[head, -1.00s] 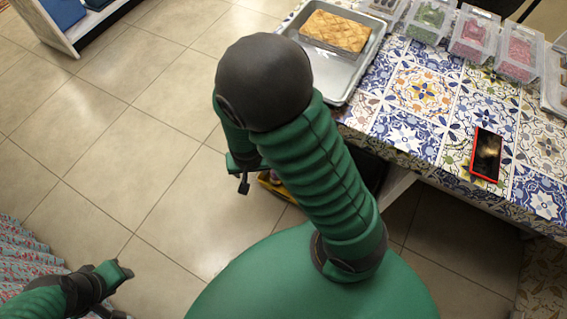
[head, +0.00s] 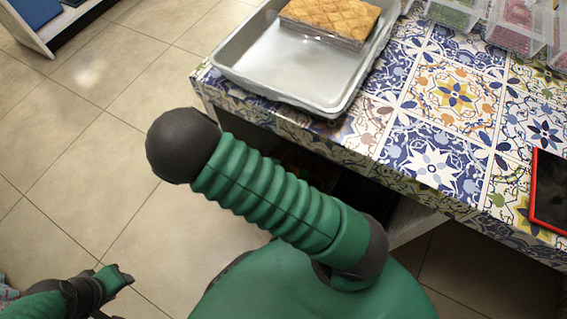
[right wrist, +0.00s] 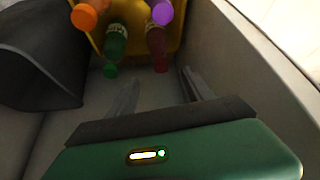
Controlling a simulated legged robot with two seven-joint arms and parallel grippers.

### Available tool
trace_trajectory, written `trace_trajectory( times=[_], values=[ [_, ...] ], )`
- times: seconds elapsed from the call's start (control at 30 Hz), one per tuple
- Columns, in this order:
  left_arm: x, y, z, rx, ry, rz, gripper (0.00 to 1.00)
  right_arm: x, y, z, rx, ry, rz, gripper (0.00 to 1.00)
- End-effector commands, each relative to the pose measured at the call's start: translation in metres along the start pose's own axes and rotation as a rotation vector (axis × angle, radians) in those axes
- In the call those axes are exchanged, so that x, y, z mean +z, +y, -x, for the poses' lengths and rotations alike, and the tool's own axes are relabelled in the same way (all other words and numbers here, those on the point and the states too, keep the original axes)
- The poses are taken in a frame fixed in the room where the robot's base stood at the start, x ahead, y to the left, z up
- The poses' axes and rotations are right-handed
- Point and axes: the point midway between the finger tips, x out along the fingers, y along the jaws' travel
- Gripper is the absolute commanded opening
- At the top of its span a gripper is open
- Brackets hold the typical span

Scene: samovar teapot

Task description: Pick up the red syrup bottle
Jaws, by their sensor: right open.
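The red syrup bottle (right wrist: 156,44) shows in the right wrist view as a dark red bottle with a pale label, in a yellow crate (right wrist: 175,42). My right gripper (right wrist: 160,77) is open and empty. Its two fingers point towards the crate, with the red bottle's near end just ahead of the gap between them. A green bottle (right wrist: 116,40) lies to the left of the red one. In the head view the right gripper and bottles are hidden. My left gripper (head: 118,277) is at the lower left over the floor; its jaws are unclear.
An orange-capped bottle (right wrist: 86,16) and a purple-capped bottle (right wrist: 162,11) are also in the crate. A pale wall (right wrist: 255,60) runs along the right, and a dark object (right wrist: 40,60) stands at left. The table (head: 440,165) bears a metal tray (head: 285,75) and a red-edged phone (head: 550,190).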

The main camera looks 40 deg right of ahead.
Motion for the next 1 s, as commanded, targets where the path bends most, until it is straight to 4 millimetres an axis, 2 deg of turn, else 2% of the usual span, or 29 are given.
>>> trace_trajectory(
  times=[0.07, 0.13, 0.3, 0.43, 0.5, 0.67, 0.77, 0.9, 1.0],
  values=[
    [0.002, -0.001, -0.007, 0.0, 0.0, 0.002, 0.36, 0.004, -0.002, -0.007, 0.001, 0.005, 0.004, 0.6],
    [0.004, -0.001, -0.018, -0.001, 0.0, 0.002, 0.36, 0.005, -0.001, -0.021, 0.003, 0.007, 0.003, 0.6],
    [0.012, -0.001, -0.048, -0.001, -0.001, 0.003, 0.36, 0.006, 0.001, -0.072, 0.002, -0.002, 0.0, 0.6],
    [0.016, -0.001, -0.066, -0.001, -0.001, 0.002, 0.36, 0.004, 0.001, -0.105, -0.001, -0.007, -0.001, 0.6],
    [0.017, -0.001, -0.071, -0.001, -0.001, 0.002, 0.36, 0.004, 0.001, -0.115, -0.002, -0.007, 0.0, 0.6],
    [0.019, -0.001, -0.077, 0.0, -0.001, 0.002, 0.36, 0.002, 0.0, -0.124, -0.001, -0.004, 0.002, 0.6],
    [0.022, -0.001, -0.092, -0.001, 0.0, 0.002, 0.36, 0.003, 0.001, -0.137, 0.0, -0.001, 0.001, 0.6],
    [0.028, -0.001, -0.117, -0.001, -0.001, 0.002, 0.36, 0.003, 0.003, -0.164, 0.0, -0.004, 0.001, 0.6],
    [0.029, -0.001, -0.122, -0.001, -0.001, 0.002, 0.36, 0.001, 0.003, -0.173, -0.002, -0.005, 0.001, 0.6]
  ],
)
